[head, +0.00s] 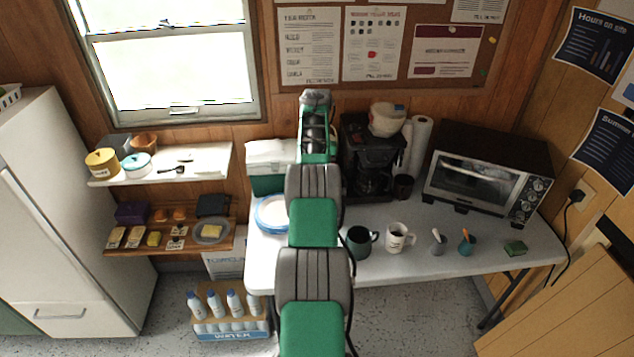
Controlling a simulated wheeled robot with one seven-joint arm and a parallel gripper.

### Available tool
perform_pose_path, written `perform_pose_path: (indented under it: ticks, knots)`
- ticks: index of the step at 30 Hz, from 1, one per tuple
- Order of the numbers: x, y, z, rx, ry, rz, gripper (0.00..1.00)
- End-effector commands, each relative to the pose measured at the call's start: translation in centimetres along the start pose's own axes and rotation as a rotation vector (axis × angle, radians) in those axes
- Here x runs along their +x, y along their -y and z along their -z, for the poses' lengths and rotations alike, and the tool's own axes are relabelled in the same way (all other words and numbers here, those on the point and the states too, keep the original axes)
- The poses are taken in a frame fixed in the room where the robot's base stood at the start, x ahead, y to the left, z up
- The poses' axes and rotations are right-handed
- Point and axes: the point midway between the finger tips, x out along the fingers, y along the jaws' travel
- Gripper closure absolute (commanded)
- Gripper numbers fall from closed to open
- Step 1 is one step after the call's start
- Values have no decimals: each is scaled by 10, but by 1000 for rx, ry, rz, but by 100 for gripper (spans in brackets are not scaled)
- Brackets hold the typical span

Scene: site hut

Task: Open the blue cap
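A tub with a pale teal lid (136,162) sits on the upper shelf. A round white thing with a blue rim (270,214) lies on the table's left end, partly hidden by my arm. My green and grey arm rises through the middle of the picture. My gripper's fingers are not visible, so what they hold cannot be seen.
Two wall shelves hold small items. A fridge (65,200) stands left. Bare floor shows around the bottles.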

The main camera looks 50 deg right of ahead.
Motion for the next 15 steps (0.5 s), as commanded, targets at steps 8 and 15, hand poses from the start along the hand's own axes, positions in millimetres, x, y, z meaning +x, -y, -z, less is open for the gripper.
perform_pose_path:
  ticks: [8,15]
  knots:
    - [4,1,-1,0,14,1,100]
    - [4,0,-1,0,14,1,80]
